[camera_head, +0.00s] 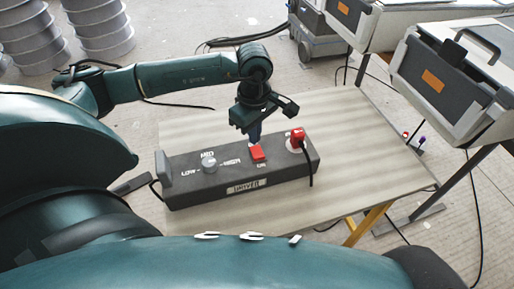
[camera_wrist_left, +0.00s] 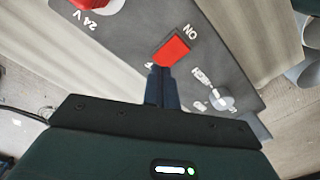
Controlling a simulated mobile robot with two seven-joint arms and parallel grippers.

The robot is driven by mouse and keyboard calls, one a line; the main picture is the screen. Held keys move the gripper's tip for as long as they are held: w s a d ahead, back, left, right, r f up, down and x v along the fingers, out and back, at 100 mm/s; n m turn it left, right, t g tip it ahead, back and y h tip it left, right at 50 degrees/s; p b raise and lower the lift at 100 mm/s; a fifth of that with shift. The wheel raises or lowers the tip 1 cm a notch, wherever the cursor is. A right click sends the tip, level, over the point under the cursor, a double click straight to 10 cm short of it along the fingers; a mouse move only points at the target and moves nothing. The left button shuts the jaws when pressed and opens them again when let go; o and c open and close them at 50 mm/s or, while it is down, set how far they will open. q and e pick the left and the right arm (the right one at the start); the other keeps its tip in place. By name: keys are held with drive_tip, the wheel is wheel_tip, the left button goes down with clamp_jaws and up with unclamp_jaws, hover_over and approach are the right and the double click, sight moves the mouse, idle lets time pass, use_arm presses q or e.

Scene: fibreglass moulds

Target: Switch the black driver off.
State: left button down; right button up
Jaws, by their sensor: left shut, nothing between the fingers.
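The black driver (camera_head: 230,187) lies on the wooden table. It has a silver knob (camera_head: 209,162) marked LOW, MID and HIGH, a red rocker switch (camera_head: 258,153) marked ON, and a red plug (camera_head: 297,137) at its right end. My left gripper (camera_head: 254,140) is shut and empty, pointing down just above the switch. In the left wrist view the shut fingertips (camera_wrist_left: 161,72) are at the edge of the red switch (camera_wrist_left: 172,50), at the end away from the ON mark. I cannot tell whether they touch it. My right gripper is not in view.
The table (camera_head: 365,150) has free room behind and right of the driver. A black cable runs from the red plug over the driver's front. Grey machines with orange labels (camera_head: 433,80) stand at the right. Metal drums (camera_head: 102,25) stand at the back left.

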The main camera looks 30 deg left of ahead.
use_arm(q)
drive_tip(key=shift+r+p, duration=1.35)
drive_tip(key=shift+r, duration=1.35)
